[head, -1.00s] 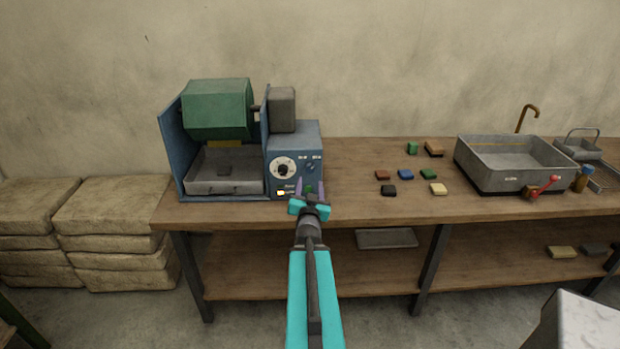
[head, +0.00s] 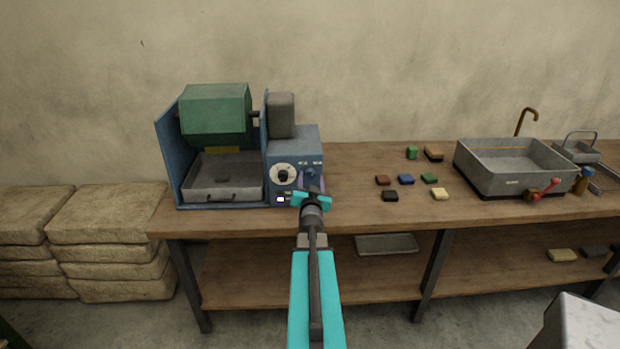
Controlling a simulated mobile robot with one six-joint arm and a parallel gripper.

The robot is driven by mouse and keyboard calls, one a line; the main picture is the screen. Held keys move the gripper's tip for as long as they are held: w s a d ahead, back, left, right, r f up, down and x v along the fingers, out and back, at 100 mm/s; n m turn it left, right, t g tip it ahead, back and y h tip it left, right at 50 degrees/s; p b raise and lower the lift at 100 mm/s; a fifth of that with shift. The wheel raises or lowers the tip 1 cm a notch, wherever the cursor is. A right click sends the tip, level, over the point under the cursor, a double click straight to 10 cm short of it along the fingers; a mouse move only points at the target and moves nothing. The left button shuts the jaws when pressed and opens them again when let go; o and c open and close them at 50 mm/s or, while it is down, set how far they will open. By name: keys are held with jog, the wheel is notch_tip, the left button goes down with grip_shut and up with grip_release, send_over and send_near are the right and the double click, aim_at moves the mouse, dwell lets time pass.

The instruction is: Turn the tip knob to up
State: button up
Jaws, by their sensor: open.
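The blue machine (head: 295,140) stands at the left of the bench, with a green drum (head: 215,112) over a grey tray (head: 222,188). Its front panel has a white dial with a black centre (head: 284,174) and a small knob (head: 311,173) to the right under small labels. I take this small knob for the tip knob; its labels and setting are too small to read. My gripper (head: 312,182) is open, its fingers at the right side of the panel by the small knob. I cannot tell whether they touch it. My gripper hides the lower right of the panel.
A small white lit indicator (head: 281,199) is at the panel's lower left. Several coloured blocks lie mid-bench, including a blue one (head: 406,179). A grey sink (head: 512,167) with a red-handled lever (head: 545,188) stands at the right.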

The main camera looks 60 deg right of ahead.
jog(key=shift+w+d, duration=0.3)
jog(key=shift+d, duration=0.2)
